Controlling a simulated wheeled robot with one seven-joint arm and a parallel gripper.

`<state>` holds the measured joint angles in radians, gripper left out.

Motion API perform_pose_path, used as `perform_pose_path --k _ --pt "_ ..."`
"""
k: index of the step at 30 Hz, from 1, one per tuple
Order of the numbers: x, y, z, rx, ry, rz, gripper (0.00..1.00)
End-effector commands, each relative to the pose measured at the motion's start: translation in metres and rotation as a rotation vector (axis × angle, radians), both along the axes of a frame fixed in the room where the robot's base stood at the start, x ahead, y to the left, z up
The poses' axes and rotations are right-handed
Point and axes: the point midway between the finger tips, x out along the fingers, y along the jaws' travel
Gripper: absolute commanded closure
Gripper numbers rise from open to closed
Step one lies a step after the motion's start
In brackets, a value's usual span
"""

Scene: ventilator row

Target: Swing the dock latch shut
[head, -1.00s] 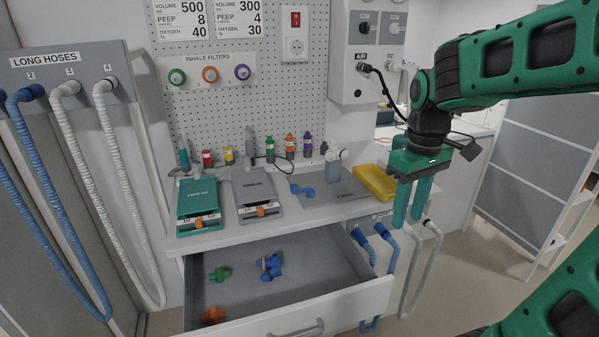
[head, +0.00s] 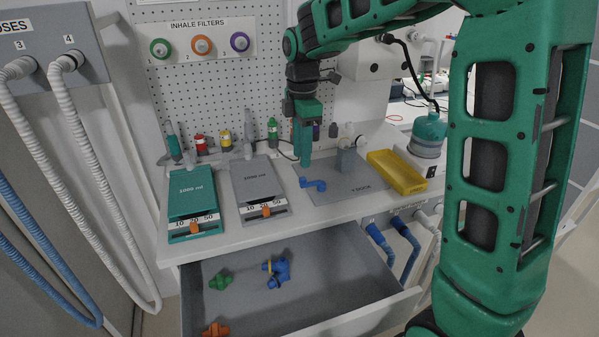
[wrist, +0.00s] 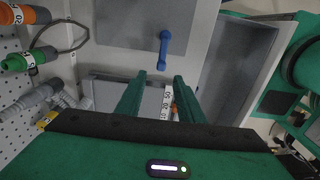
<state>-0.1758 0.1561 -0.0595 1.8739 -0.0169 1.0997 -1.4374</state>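The grey dock plate (head: 340,192), labelled as a dock, lies flat on the counter. A grey upright block (head: 346,161) stands at the back of the plate. My gripper (head: 302,160) points down above the counter, just behind the blue piece in the head view. In the wrist view my two fingers (wrist: 158,82) are apart with nothing held between them. I cannot tell their exact height.
A yellow tray (head: 397,174) stands right of the plate. A grey unit (head: 258,185) and a green unit (head: 193,195) stand to its left. The open drawer (head: 330,275) below holds several small coloured fittings.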

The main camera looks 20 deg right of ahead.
Motion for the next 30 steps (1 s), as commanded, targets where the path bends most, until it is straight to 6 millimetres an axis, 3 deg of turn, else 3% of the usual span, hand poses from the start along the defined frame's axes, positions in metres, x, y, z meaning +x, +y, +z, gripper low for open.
perform_pose_path --k 6,12,24,28,30 --pt "-0.001 -0.004 -0.039 0.0 0.004 -0.006 0.66" --pt "-0.001 -0.005 -0.06 0.0 0.001 -0.008 0.66" --pt "0.0 -0.005 -0.067 0.0 -0.001 -0.008 0.66" --pt "0.0 -0.005 -0.067 0.0 -0.001 -0.008 0.94" --pt "0.0 -0.005 -0.067 0.0 -0.001 -0.008 1.0"
